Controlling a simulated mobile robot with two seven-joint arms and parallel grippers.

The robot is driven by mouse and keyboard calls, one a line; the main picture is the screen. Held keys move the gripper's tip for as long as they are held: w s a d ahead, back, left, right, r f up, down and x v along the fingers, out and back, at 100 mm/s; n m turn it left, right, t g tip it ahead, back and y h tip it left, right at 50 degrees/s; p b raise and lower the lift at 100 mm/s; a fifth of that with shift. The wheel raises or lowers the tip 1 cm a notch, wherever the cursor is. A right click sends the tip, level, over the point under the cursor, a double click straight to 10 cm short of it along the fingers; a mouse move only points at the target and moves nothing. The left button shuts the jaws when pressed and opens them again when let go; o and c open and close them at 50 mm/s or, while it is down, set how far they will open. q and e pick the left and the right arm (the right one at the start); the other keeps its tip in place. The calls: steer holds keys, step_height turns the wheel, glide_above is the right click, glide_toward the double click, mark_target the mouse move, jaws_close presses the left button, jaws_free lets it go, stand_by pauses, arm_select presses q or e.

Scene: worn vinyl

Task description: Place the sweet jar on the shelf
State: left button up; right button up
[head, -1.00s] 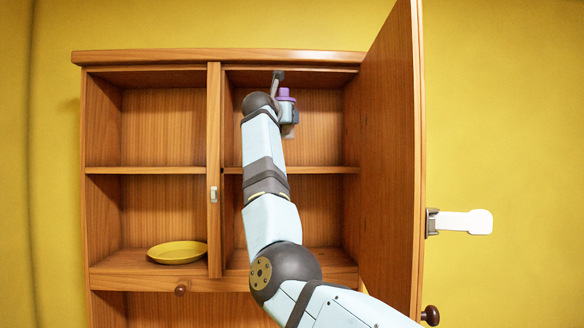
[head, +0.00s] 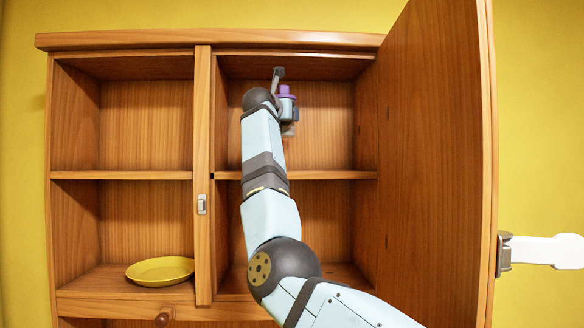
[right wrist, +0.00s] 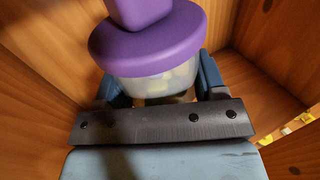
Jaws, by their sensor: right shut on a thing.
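The sweet jar (head: 286,91) has a purple lid; in the right wrist view its lid (right wrist: 150,45) sits on a clear body with pale pieces inside. My right gripper (right wrist: 162,86) is shut on the jar, with a finger on each side of the body. In the head view the jar is in front of or inside the upper right bay of the wooden cabinet, above the middle shelf (head: 325,174); I cannot tell how deep. My arm hides part of the bay. My left gripper is not in view.
The right cabinet door (head: 440,150) stands open, with a white-handled latch (head: 545,249) at its edge. A yellow plate (head: 160,271) lies in the lower left bay. The upper left bay is empty. A central post (head: 203,130) divides the bays.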

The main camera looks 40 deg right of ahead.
steer(key=f, duration=0.8)
steer(key=shift+s+a+f+p, duration=0.15)
steer(key=shift+s+a+p, duration=0.1)
steer(key=shift+p, duration=0.15)
steer(key=shift+w+f, duration=0.1)
steer(key=shift+f, duration=0.3)
steer(key=shift+f, duration=0.1)
steer(key=o, duration=1.4)
steer(key=shift+r, duration=0.2)
steer(key=shift+b+v, duration=1.85)
steer(key=shift+v, duration=4.2)
steer(key=shift+f, duration=0.2)
